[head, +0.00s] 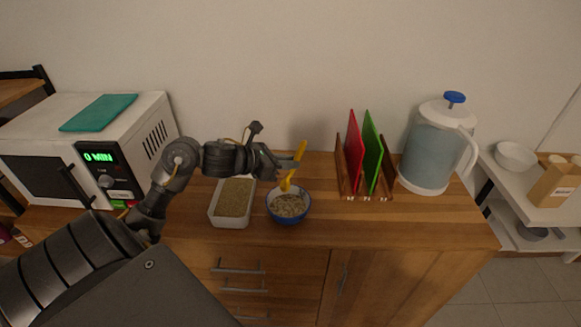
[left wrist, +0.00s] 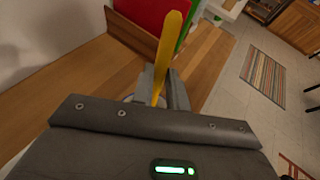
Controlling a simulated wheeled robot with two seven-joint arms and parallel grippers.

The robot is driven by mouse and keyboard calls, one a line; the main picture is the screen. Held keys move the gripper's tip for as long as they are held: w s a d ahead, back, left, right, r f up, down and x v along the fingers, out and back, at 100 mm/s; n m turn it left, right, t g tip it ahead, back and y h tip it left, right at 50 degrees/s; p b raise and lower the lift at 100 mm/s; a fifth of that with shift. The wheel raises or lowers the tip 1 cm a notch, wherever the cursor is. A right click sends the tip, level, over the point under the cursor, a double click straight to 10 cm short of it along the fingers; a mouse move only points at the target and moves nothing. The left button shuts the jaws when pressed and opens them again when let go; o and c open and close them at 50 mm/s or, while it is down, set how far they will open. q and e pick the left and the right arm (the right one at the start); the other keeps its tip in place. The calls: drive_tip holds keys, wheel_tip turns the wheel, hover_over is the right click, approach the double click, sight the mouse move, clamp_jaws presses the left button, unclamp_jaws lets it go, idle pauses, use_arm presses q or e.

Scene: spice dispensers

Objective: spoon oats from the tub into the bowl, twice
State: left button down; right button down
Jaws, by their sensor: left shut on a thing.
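My left gripper (head: 287,167) is shut on a yellow spoon (head: 301,150) and holds it above the bowl. The spoon's handle points up and its lower end is over or in the bowl; I cannot tell whether it touches the contents. The spoon's handle (left wrist: 170,50) also shows in the left wrist view, between the fingers of the left gripper (left wrist: 158,88). The blue bowl (head: 288,219) stands on the counter with oats (head: 289,205) in it. The white rectangular tub (head: 231,222) of oats stands just left of the bowl. My right gripper is not in view.
A wooden rack (head: 340,173) holds a red board (head: 354,150) and a green board (head: 372,145) right of the bowl. A water jug (head: 426,160) stands farther right. A microwave (head: 130,130) is at left. The counter's front right (head: 420,225) is clear.

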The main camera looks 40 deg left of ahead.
use_arm(q)
drive_tip(key=b, duration=0.1)
drive_tip(key=f+b, duration=0.1)
drive_tip(key=b, duration=0.1)
drive_tip(key=shift+s+a+f+t, duration=0.1)
drive_tip(key=shift+s+f+t, duration=0.05)
drive_tip(key=shift+s+t, duration=0.2)
drive_tip(key=shift+r, duration=0.3)
drive_tip(key=w+g+p, duration=0.1)
drive_tip(key=p, duration=0.3)
drive_tip(key=w+r+g+y+p, duration=0.1)
drive_tip(key=g+p, duration=0.1)
drive_tip(key=p, duration=0.2)
drive_tip(key=shift+w+d, duration=0.1)
drive_tip(key=shift+d, duration=0.3)
drive_tip(key=w+d+f+g+y+p, duration=0.2)
drive_tip(key=w+g+y+p, duration=0.2)
drive_tip(key=g+p, duration=0.6)
drive_tip(key=w+p, duration=0.2)
drive_tip(key=p, duration=0.2)
drive_tip(key=shift+d, duration=0.4)
